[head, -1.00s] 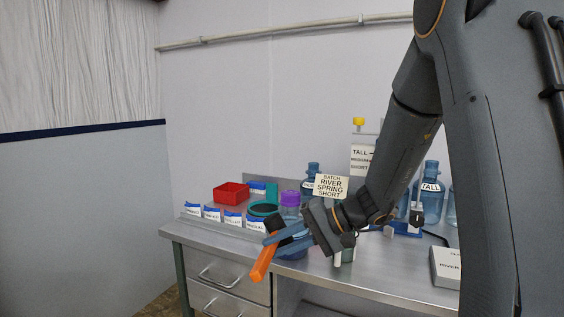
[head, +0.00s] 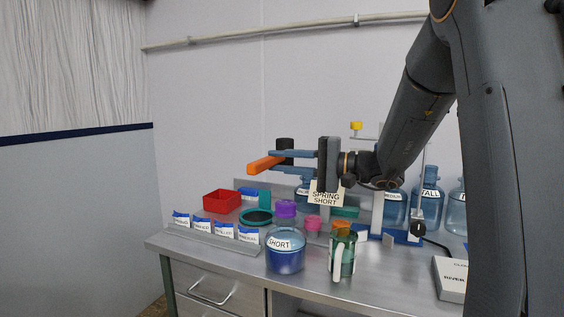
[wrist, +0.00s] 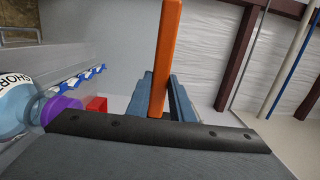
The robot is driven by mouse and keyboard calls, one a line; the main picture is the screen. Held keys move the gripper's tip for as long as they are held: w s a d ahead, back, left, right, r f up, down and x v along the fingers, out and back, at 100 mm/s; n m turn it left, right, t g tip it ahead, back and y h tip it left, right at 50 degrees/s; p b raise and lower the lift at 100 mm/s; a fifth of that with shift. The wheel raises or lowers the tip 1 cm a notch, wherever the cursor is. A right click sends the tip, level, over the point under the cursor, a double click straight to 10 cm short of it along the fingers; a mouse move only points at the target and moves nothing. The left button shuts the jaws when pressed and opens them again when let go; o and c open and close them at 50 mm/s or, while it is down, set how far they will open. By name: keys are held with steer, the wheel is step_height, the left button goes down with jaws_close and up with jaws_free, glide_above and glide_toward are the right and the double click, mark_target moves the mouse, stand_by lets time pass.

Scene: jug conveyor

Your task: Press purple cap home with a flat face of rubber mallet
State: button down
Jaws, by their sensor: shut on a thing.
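My gripper (head: 290,161) is shut on the orange handle (head: 262,165) of the mallet and holds it in the air. In the head view the head is above the purple cap (head: 286,208), with a clear gap between. The purple cap sits on the neck of a blue jug (head: 285,261) labelled SHORT. I cannot tell how far down it sits. In the wrist view the cap (wrist: 62,108) and jug (wrist: 14,103) show at left, beside the orange handle (wrist: 166,58); the mallet head is hidden there.
A green handled jug (head: 343,262) stands right of the SHORT jug, with a pink cap (head: 313,223) near. A red bin (head: 222,201) and several labelled compartments are at left. A sign (head: 325,198) and taller jugs (head: 427,205) stand behind.

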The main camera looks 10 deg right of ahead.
steer(key=shift+b, duration=0.35)
step_height(320, 180, down, 7)
steer(key=b, duration=0.6)
steer(key=shift+d, duration=0.1)
stand_by(0.5)
step_height(320, 180, down, 3)
steer(key=b, duration=0.3)
steer(key=shift+r, duration=0.1)
steer(key=shift+f+b, duration=0.7)
steer(key=shift+b, duration=1.45)
stand_by(3.4)
